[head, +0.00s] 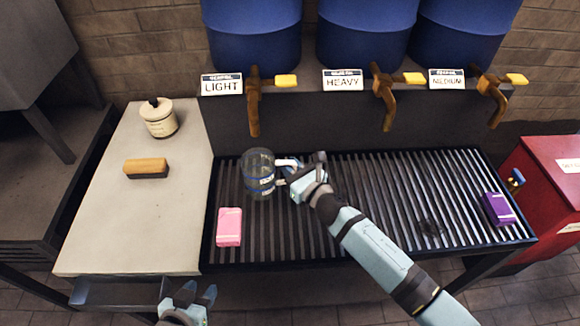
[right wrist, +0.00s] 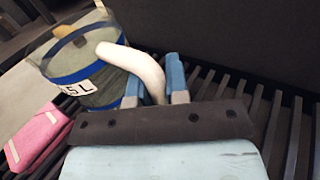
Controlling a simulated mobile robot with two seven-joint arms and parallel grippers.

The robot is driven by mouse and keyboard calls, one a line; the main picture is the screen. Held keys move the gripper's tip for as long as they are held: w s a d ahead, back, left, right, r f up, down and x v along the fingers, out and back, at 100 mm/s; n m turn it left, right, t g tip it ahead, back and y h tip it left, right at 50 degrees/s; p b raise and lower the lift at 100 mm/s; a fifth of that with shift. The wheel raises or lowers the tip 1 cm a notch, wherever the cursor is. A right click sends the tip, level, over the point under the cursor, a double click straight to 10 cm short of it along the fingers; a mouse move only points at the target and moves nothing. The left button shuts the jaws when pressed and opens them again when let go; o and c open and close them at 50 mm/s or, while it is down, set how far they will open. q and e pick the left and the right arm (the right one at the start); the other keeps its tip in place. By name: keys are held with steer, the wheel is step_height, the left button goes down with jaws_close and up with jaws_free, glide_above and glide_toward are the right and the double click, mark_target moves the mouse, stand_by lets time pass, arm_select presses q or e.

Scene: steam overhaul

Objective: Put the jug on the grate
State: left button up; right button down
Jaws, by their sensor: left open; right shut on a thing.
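The jug (head: 258,175) is clear with blue bands and a white handle (head: 287,163). It is upright at the left part of the slatted grate (head: 350,215), below the LIGHT tap; I cannot tell whether its base touches the slats. My right gripper (head: 290,176) is shut on the jug's handle from the right. In the right wrist view the jug (right wrist: 75,75) shows a "5L" label, and the fingers (right wrist: 160,85) are around its white handle. My left gripper (head: 188,298) is open and empty in front of the pale counter's front edge.
Blue barrels (head: 252,35) with taps (head: 254,100) labelled LIGHT, HEAVY and MEDIUM hang above the grate. A pink block (head: 229,227) and a purple block (head: 499,209) lie on the grate. The counter (head: 135,225) holds a lidded jar (head: 159,119) and a brush (head: 146,167). A red cabinet (head: 545,185) stands right.

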steer(key=shift+f+b, duration=0.25)
steer(key=shift+b, duration=0.05)
steer(key=c, duration=1.1)
jaws_free()
steer(key=shift+r, duration=0.1)
steer(key=shift+r, duration=0.1)
steer(key=shift+s+d+p, duration=0.1)
steer(key=shift+s+p, duration=0.05)
steer(key=shift+p, duration=0.2)
steer(key=v, duration=1)
steer(key=shift+s+d, duration=0.25)
steer(key=shift+s, duration=0.1)
steer(key=shift+s+d, duration=0.25)
steer(key=shift+s, duration=0.15)
